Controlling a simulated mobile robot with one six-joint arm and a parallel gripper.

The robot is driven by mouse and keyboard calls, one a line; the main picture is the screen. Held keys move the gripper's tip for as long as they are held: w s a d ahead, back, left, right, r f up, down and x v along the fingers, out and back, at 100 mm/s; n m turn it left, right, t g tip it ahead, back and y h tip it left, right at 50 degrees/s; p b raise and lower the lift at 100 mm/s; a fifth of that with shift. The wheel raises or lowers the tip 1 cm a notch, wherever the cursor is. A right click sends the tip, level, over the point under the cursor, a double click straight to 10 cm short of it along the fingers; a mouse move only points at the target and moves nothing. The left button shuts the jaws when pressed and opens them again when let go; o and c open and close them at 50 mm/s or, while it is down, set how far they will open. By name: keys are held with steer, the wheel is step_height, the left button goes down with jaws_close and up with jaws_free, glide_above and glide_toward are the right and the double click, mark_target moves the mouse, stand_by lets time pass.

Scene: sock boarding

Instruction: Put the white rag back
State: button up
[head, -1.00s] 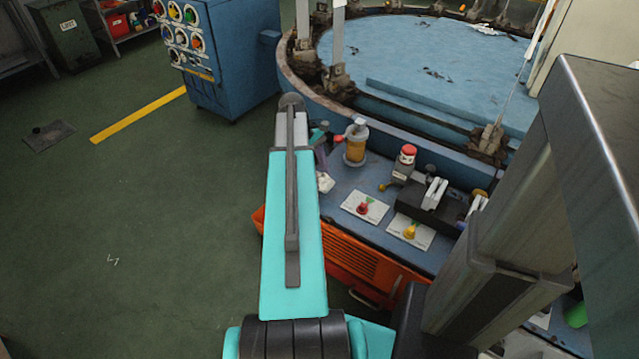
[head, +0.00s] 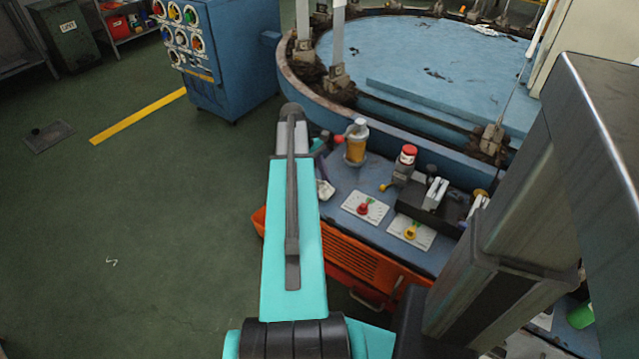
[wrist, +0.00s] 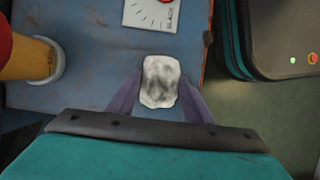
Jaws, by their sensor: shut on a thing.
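The white rag (wrist: 160,82), crumpled and stained grey, sits between the two purple-grey fingers of my gripper (wrist: 160,92) in the wrist view. My gripper is shut on it. The rag is over the blue worktop (wrist: 95,75), close to the worktop's edge; I cannot tell whether it touches the surface. In the head view a small part of the rag (head: 325,190) shows just right of my arm, which hides most of my gripper.
A black clamp device (head: 432,207) is at the right. Green floor is open at left.

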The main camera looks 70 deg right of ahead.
steer(key=o, duration=1)
steer(key=shift+f, duration=0.1)
steer(key=p+v, duration=0.2)
steer(key=v, duration=1)
steer(key=shift+p, duration=0.35)
